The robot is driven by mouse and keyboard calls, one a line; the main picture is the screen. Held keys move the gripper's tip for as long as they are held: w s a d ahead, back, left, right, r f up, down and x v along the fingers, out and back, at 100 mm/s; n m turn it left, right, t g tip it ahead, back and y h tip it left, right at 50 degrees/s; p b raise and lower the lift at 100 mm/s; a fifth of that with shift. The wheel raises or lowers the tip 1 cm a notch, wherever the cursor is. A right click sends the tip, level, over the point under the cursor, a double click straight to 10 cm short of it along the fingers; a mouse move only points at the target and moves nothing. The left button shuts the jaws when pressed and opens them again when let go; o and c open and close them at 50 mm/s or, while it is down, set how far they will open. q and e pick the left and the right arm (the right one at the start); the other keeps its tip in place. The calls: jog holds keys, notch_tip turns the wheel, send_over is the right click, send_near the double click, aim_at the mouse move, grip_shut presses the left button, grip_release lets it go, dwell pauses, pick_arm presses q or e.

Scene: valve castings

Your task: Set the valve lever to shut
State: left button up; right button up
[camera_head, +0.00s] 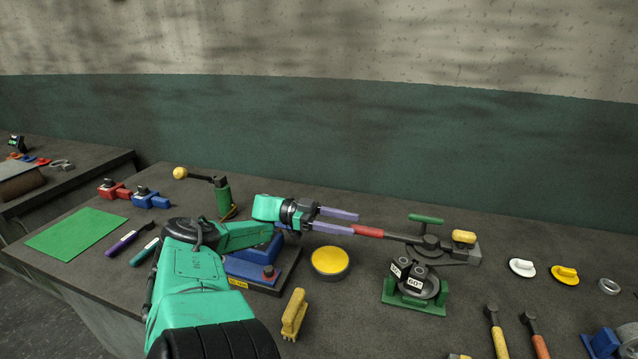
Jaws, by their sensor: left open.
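The valve (428,243) sits toward the right of the bench, with a dark round hub. Its lever points left from the hub and ends in a red grip (368,232). My left gripper (356,223) is open, with its two purple fingers pointing right. In the picture the lower finger's tip meets the left end of the red grip, and the upper finger lies behind it. I cannot tell whether they touch. Nothing is seen held between the fingers. No shut or open marking on the valve is readable. My right gripper is not in view.
A green stand with dark blocks (413,285) stands in front of the valve. A yellow-topped round tin (330,262) and yellow brush-like piece (294,314) are nearer. A yellow block (464,237) is at the valve's right. A ball-ended lever on a green post (223,196) stands left.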

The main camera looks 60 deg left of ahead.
pick_arm(q)
jog(key=b+v, duration=0.5)
jog(key=v, duration=0.4)
jog(key=shift+s+a, duration=0.1)
jog(key=shift+f, duration=0.15)
